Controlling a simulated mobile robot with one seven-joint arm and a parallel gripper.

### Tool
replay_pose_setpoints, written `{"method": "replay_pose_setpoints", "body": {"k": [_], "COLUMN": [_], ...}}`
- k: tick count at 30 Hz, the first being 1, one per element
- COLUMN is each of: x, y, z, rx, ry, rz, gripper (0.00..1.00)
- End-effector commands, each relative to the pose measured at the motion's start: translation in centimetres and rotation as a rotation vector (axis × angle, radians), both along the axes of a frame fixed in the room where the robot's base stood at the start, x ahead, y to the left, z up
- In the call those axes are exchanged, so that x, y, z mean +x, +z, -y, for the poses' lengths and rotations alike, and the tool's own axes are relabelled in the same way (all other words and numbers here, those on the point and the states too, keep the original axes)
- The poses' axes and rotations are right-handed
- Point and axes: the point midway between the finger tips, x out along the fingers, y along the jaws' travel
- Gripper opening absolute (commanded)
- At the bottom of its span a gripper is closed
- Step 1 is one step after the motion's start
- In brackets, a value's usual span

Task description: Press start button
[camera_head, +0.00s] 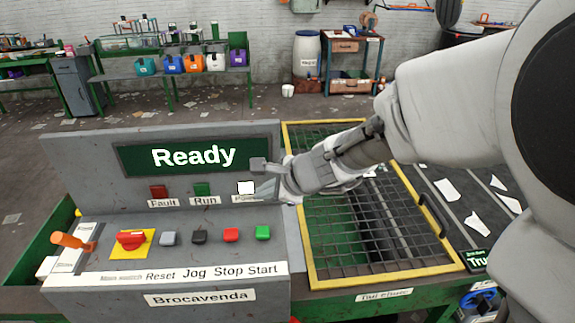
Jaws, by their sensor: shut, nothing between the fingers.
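The green start button (263,232) is at the right end of the row on the grey control panel (110,145), above the printed word Start. The red stop button (231,235) is just to its left. The panel's screen (190,157) reads Ready. My gripper (262,178) is shut and empty. It is in front of the panel's upright face, above the start button in the picture and apart from it. It partly covers the label of the white lamp (246,188).
A black jog button (199,237), a grey reset button (168,238), a red rotary switch (131,240) and an orange lever (72,241) lie further left. A yellow-framed mesh guard (325,281) is right of the panel. Paper pieces lie on the belt (455,190).

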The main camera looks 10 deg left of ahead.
Motion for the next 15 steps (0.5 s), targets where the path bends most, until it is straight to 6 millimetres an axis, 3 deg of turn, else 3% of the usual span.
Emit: {"method": "replay_pose_setpoints", "body": {"k": [15], "x": [0.0], "y": [-6.1], "z": [0.0], "rx": [0.000], "ry": [0.001], "rz": [-0.001], "gripper": [0.00]}}
